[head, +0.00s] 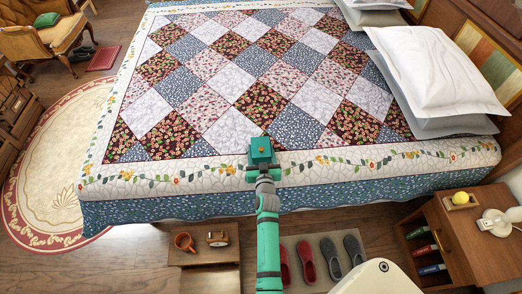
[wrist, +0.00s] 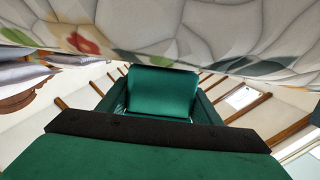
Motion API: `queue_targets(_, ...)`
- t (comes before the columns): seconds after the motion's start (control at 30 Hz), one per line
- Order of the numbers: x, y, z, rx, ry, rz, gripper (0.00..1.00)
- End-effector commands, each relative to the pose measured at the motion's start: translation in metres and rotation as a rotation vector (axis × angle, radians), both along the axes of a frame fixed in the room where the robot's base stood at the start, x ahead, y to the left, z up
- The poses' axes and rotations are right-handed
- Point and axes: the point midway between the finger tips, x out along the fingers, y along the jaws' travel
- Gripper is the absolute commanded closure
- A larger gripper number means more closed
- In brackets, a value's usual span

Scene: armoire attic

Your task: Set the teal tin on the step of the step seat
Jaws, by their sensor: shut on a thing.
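The teal tin (head: 261,150) is a small boxy tin with an orange knob on top. My gripper (head: 263,167) is shut on it and holds it at the near edge of the patchwork bed. In the wrist view the teal tin (wrist: 162,92) shows between the fingers, close under the quilt's floral border; I cannot tell whether it touches the bed. The wooden step seat (head: 189,259) stands on the floor to the lower left of my gripper. An orange-brown mug and a small round clock-like object sit on its upper board. Its lower board (head: 210,280) looks bare and is cut by the frame edge.
The bed (head: 240,100) fills the middle. Red slippers (head: 305,262) and grey slippers (head: 343,256) lie on a mat right of my arm. A nightstand (head: 470,235) with a yellow ball stands at the right. Open floor lies left of the step seat.

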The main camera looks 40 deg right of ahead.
Motion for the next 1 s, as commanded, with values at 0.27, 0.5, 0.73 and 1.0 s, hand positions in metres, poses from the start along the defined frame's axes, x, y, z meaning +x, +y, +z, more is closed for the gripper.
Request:
queue_targets(0.27, 0.0, 0.0, -0.002, -0.003, -0.001, -0.001, 0.83)
queue_targets(0.5, 0.0, -0.001, -0.003, -0.001, 0.0, -0.001, 0.23)
queue_targets(0.73, -0.001, -0.001, -0.003, -0.001, -0.001, -0.002, 0.23)
queue_targets(1.0, -0.023, 0.014, 0.0, 0.0, 0.001, 0.0, 0.23)
